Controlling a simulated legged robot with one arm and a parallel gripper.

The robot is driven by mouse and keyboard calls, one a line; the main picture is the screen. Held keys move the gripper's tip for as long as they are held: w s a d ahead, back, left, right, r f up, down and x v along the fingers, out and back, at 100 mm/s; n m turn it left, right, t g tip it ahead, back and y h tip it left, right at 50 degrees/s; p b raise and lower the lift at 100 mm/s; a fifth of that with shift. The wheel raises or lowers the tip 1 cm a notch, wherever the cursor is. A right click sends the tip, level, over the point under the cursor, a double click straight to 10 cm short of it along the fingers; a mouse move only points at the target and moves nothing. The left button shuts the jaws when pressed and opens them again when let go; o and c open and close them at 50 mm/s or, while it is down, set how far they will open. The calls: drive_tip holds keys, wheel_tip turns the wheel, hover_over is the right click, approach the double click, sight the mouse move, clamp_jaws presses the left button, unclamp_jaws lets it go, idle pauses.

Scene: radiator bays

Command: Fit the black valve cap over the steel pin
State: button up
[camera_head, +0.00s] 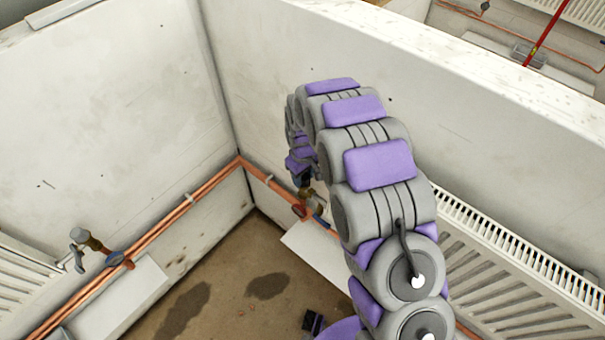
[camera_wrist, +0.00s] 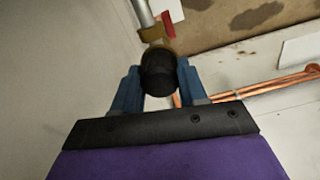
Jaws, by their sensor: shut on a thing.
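My gripper (camera_wrist: 157,82) shows in the wrist view with its two blue fingers shut on the black valve cap (camera_wrist: 158,72), one on each side. The cap is just in front of a brass valve (camera_wrist: 153,34) with a red handle (camera_wrist: 168,23) and a grey pipe. The cap overlaps the brass in the picture, and I cannot tell whether they touch. I cannot make out the steel pin; the cap may hide it. In the head view, the brass valve (camera_head: 312,198) is low by the right wall, just below my arm's end, where the gripper is mostly hidden.
Copper pipes (camera_head: 195,197) run along both walls and meet at the corner. Another valve (camera_head: 95,243) with a blue handle is on the left wall. A radiator (camera_head: 500,265) stands on the right, partly behind my arm. The stained floor (camera_head: 225,290) between is mostly open.

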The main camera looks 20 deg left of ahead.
idle(0.3)
drive_tip(key=o, duration=1.6)
drive_tip(key=shift+c, duration=0.2)
drive_tip(key=shift+r+p, duration=0.8)
drive_tip(key=shift+r, duration=1.8)
drive_tip(key=shift+s, duration=0.1)
